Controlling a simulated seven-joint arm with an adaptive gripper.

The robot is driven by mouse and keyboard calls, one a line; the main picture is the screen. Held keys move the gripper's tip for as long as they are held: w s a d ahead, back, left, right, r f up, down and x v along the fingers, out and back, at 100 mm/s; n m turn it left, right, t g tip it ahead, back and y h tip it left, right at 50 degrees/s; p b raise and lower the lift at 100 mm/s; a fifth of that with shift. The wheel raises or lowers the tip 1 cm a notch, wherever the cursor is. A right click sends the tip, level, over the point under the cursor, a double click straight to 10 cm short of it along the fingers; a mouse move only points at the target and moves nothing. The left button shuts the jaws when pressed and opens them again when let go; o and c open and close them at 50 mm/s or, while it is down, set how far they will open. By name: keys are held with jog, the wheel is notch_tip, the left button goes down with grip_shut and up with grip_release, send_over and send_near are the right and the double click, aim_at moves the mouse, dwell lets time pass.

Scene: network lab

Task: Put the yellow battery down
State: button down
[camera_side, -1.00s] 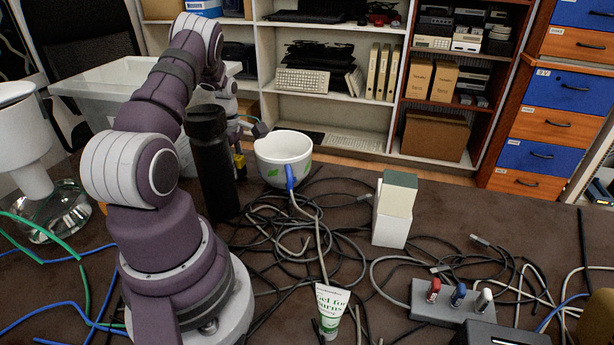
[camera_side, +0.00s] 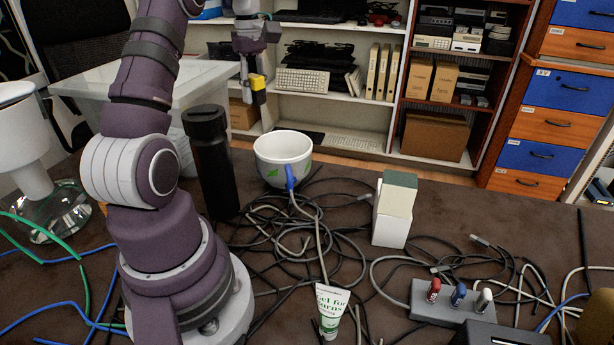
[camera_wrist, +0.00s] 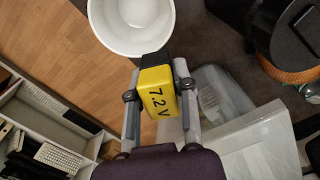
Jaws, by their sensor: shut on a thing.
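The yellow battery (camera_side: 257,83), with a black end, is held up in the air in the side view, behind the table and above the black cylinder and the white bowl. The wrist view shows the battery (camera_wrist: 158,92) marked "7.2 V" between the two fingers. My gripper (camera_side: 251,76) is shut on the battery; it also shows in the wrist view (camera_wrist: 159,100). The battery's black end points away from the wrist, toward the bowl in that picture. Nothing is seen touching the battery from below.
A white bowl (camera_side: 283,152) with a blue handle stands on the table (camera_side: 480,210). A black cylinder (camera_side: 212,165) stands to its left, before a clear plastic bin (camera_side: 90,90).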

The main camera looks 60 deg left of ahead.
jog(key=w+d+r+m, duration=0.1)
jog(key=w+d+m, duration=0.8)
jog(key=d+m, duration=0.4)
jog(key=d+f+m, duration=0.1)
jog(key=d+m, duration=0.8)
jog(key=d, duration=0.3)
jog(key=s+a+n, duration=0.3)
jog(key=a+n, duration=0.9)
jog(key=a, duration=0.3)
jog(key=s+a+n, duration=1.1)
jog(key=a+n, duration=0.2)
jog(key=n, duration=0.1)
jog(key=shift+a+f+n, duration=0.2)
jog(key=shift+a+n, duration=0.1)
jog(key=shift+n, duration=0.1)
jog(key=shift+f, duration=0.1)
